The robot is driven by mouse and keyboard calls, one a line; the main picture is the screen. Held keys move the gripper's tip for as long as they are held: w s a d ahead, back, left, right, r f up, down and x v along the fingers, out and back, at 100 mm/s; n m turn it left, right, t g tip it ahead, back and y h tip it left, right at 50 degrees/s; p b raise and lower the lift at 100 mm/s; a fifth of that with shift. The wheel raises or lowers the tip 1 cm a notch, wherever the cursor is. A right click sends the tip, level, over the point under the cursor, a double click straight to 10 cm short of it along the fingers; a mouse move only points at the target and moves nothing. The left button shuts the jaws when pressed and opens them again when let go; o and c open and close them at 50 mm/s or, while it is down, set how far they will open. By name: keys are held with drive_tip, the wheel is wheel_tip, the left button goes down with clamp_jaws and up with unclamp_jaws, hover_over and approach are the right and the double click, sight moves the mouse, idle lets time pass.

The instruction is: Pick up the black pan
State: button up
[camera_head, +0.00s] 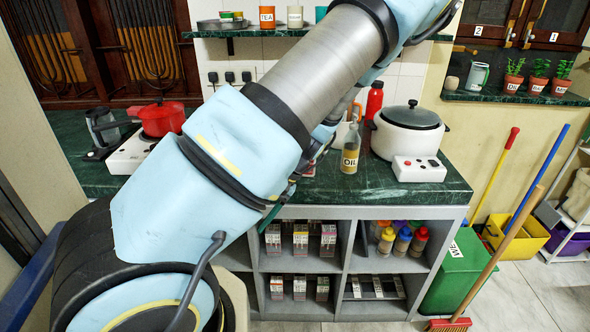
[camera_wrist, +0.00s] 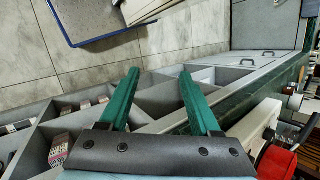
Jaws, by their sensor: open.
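I cannot make out a black pan for certain in either view. My gripper (camera_wrist: 160,75) shows in the wrist view with its two green fingers apart and nothing between them. It is beside the front of the grey shelf unit, near the counter edge. In the head view my arm crosses the middle and hides most of the gripper and part of the counter. A red pot (camera_head: 162,119) sits on a white stove (camera_head: 130,154) at the left of the counter; the pot also shows at the lower right of the wrist view (camera_wrist: 275,162).
The green counter (camera_head: 345,185) holds an oil bottle (camera_head: 350,148), a red bottle (camera_head: 374,99) and a white cooker with a dark lid (camera_head: 408,128). A grey shelf unit (camera_head: 342,240) with boxes and bottles stands below. A broom (camera_head: 500,240) and green bin (camera_head: 456,275) stand right.

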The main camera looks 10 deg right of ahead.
drive_tip(key=w+d+r+m+t+y+b, duration=0.1)
drive_tip(key=w+d+r+m+t+y, duration=0.1)
drive_tip(key=d+t, duration=0.55)
drive_tip(key=w+d+r+m+t+y+b, duration=0.1)
drive_tip(key=w+d+m+t+y, duration=0.2)
drive_tip(key=d, duration=0.8)
drive_tip(key=shift+t+h, duration=0.5)
drive_tip(key=shift+t, duration=0.05)
drive_tip(key=p+x, duration=0.1)
drive_tip(key=x, duration=0.2)
drive_tip(key=p+x, duration=0.2)
drive_tip(key=x, duration=0.1)
drive_tip(key=a+p+x, duration=0.1)
drive_tip(key=p+x, duration=0.1)
drive_tip(key=x, duration=0.1)
drive_tip(key=shift+s+a+r, duration=0.2)
drive_tip(key=shift+s, duration=0.05)
drive_tip(key=shift+w+a+f, duration=0.2)
drive_tip(key=shift+f, duration=0.1)
clamp_jaws()
